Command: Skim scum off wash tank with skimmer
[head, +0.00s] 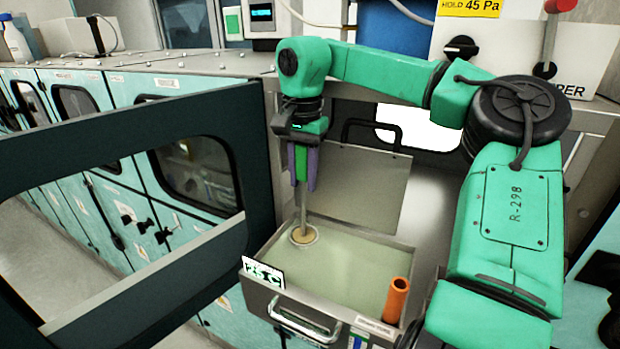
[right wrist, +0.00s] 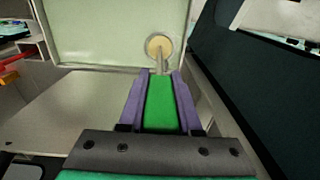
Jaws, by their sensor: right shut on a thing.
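The wash tank (head: 340,275) is an open metal box with pale green-grey liquid, a "25 C" tag and a front handle. My right gripper (head: 302,184) is above its back left part, pointing down, with purple fingers shut on the skimmer's green handle (right wrist: 162,105). The skimmer (head: 304,235) is roughly upright. Its round tan disc with a pale rim (right wrist: 158,46) is at the liquid's surface near the back left corner; I cannot tell how deep it sits. I cannot make out separate scum on the liquid. My left gripper is out of view.
An orange tube (head: 397,300) stands at the tank's front right corner. A dark-framed open door (head: 170,262) is close on the left. A metal panel with a black handle (head: 352,190) is behind the tank. Teal cabinets (head: 110,190) line the left.

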